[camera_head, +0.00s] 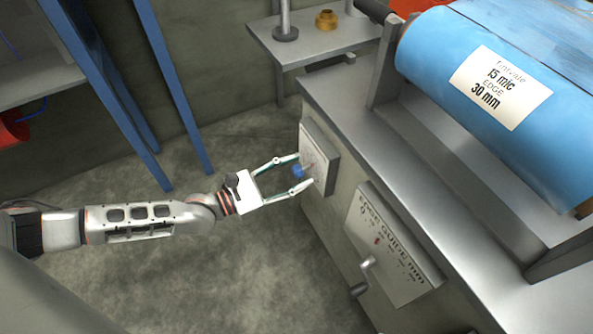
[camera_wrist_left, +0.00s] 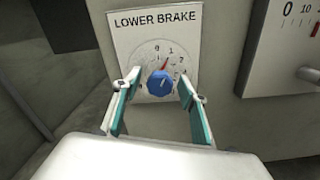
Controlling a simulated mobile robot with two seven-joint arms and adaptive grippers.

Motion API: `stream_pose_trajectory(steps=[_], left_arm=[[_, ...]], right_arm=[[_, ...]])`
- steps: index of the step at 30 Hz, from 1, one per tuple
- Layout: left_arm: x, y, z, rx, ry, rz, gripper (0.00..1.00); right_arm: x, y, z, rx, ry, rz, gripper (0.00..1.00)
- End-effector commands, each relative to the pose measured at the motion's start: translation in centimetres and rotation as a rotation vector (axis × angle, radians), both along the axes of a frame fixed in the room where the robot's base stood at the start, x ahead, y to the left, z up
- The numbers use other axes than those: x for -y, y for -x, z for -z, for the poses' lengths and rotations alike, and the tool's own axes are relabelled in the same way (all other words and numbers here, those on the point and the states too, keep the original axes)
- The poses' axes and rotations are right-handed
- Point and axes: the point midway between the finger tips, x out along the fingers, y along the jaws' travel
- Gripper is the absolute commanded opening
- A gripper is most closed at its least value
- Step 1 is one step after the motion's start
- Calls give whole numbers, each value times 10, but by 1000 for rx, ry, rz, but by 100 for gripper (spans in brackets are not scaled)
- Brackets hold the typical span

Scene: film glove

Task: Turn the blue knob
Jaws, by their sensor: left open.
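The blue knob (camera_wrist_left: 160,84) sits on a white panel marked LOWER BRAKE (camera_wrist_left: 124,38), with a numbered dial around it. Its red pointer is tilted up and a little right, near the 1. In the head view the knob (camera_head: 298,171) shows between the fingers, on the panel (camera_head: 318,160) on the machine's side. My left gripper (camera_head: 306,172) is open, with one finger on each side of the knob. In the wrist view the fingers (camera_wrist_left: 160,88) show gaps to the knob on both sides. I cannot tell whether the fingertips touch the panel. My right gripper is not in view.
An EDGE GUIDE panel (camera_head: 392,245) with a crank handle (camera_head: 360,287) is to the right of the knob panel. A blue film roll (camera_head: 440,50) lies on top of the machine. Blue posts (camera_head: 175,85) stand behind my arm. The floor below is clear.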

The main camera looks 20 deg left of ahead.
Motion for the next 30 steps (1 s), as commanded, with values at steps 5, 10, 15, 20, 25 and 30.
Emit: stream_pose_trajectory(steps=[5,10,15,20,25,30], left_arm=[[1,-2,-1,0,0,0,42],[1,-2,0,0,0,0,27],[1,-2,0,1,-1,0,4],[1,-2,0,4,-6,0,4],[1,-2,-1,29,-37,-1,4],[1,-2,-1,86,-109,-1,4]], right_arm=[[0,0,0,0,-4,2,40],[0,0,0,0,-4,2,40],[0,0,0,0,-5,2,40],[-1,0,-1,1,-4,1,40],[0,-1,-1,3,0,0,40],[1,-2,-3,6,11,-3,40]])
